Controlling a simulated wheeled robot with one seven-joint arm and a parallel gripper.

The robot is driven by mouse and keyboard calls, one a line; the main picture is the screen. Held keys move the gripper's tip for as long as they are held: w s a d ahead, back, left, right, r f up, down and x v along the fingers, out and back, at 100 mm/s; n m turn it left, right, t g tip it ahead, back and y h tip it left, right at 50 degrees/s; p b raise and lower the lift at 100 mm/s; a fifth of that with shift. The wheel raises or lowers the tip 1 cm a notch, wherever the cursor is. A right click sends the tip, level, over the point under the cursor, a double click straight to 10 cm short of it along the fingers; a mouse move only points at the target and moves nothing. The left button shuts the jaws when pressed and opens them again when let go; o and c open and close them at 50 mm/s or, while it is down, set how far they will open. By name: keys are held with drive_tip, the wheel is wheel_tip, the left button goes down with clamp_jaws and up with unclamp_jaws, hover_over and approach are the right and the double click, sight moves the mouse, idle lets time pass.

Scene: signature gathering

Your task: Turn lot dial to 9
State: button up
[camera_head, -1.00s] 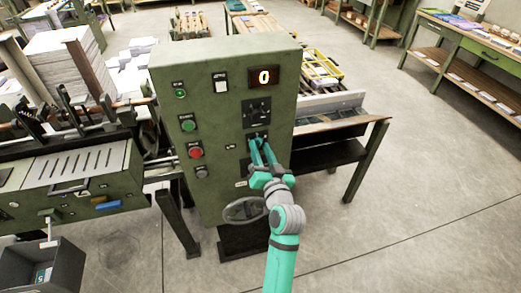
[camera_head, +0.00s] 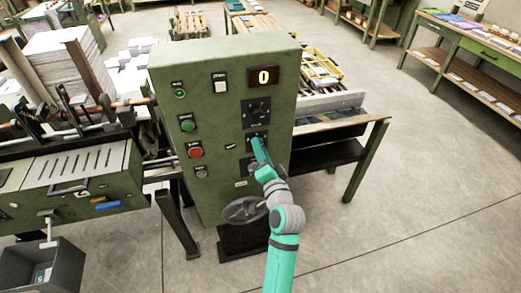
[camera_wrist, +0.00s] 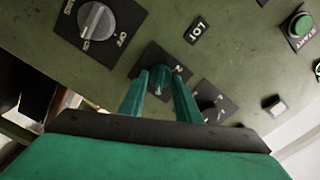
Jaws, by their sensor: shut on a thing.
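The lot dial is a small dial on a dark plate (camera_wrist: 150,62) on the front of the green control cabinet (camera_head: 215,75); a "LOT" label (camera_wrist: 197,33) sits beside it in the wrist view. My gripper (camera_head: 257,141) reaches the dial in the head view. In the wrist view its two teal fingers (camera_wrist: 160,84) are closed on the lot dial's knob (camera_wrist: 158,88), one on each side. The fingers hide much of the dial's scale, so its setting cannot be read. The lit display (camera_head: 265,76) above shows 0.
A larger grey knob (camera_wrist: 97,20) sits above the lot dial on the cabinet, and another dial (camera_wrist: 210,108) sits below it. Green (camera_head: 188,125) and red (camera_head: 195,153) buttons are to the left. A handwheel (camera_head: 245,210) juts out below. The floor to the right is open.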

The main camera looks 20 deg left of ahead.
idle(0.4)
drive_tip(key=o, duration=1)
drive_tip(key=shift+s+d, duration=0.1)
drive_tip(key=v, duration=1)
drive_tip(key=shift+s+d, duration=0.25)
